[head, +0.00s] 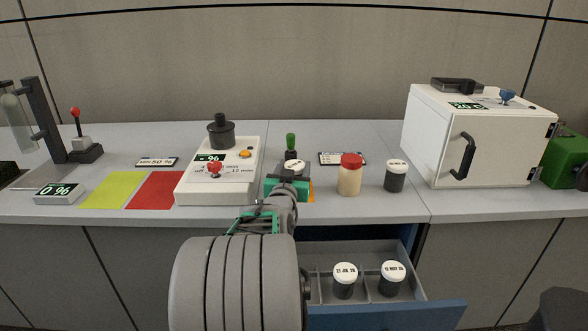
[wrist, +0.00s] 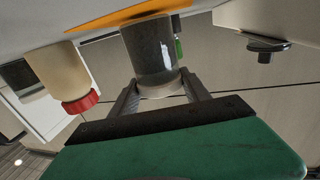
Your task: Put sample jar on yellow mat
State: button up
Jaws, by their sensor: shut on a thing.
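My gripper (head: 290,180) is shut on a dark-filled clear jar with a white, lettered lid (head: 294,165). In the wrist view, which looks upside down, the fingers (wrist: 160,90) grip the sample jar (wrist: 152,50) from both sides near its lid. The jar is upright at an orange mat (head: 312,192), which also shows at its base in the wrist view (wrist: 125,18). I cannot tell whether it touches the mat. The yellow mat (head: 112,190) lies bare at the left of the counter, beside a red mat (head: 156,190).
A white control box (head: 220,185) with a black knob stands between my gripper and the red mat. A red-lidded jar (head: 350,177) and another white-lidded jar (head: 396,177) stand to the right. Below, an open blue drawer (head: 385,314) holds two jars. A white oven (head: 430,140) stands right.

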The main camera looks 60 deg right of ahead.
jog(key=shift+f+b, duration=0.3)
jog(key=shift+b, duration=0.05)
jog(key=o, duration=1.6)
jog(key=shift+o, duration=0.2)
jog(key=shift+o, duration=1.3)
jog(key=shift+a, duration=0.1)
jog(key=v, duration=0.7)
jog(key=shift+s+a, duration=0.15)
jog(key=shift+a, duration=0.15)
